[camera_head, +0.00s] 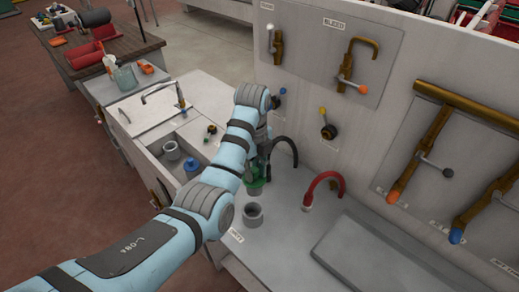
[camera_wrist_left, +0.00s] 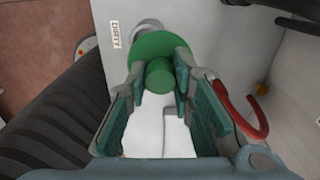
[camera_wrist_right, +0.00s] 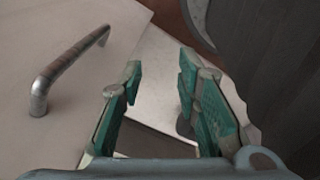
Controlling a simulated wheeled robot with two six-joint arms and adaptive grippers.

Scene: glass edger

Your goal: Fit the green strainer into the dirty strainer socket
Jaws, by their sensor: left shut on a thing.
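The green strainer (camera_head: 257,188) hangs under my left gripper (camera_head: 259,176) in the head view, just behind the grey dirty strainer socket (camera_head: 253,217). In the left wrist view, my left gripper (camera_wrist_left: 161,72) is shut on the knob of the green strainer (camera_wrist_left: 157,47). The strainer's disc partly covers a grey ring, the socket (camera_wrist_left: 148,24), next to the DIRTY label (camera_wrist_left: 115,33). The strainer looks apart from the socket, offset to one side. My right gripper (camera_wrist_right: 160,78) is open and empty in the right wrist view, and it is out of the head view.
A red curved tap (camera_head: 325,187) stands right of the socket, and a black hose (camera_head: 287,143) arches behind. Another grey cup (camera_head: 171,150) and a blue bottle (camera_head: 192,168) sit left of my arm. A metal bar handle (camera_wrist_right: 68,68) is near my right gripper.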

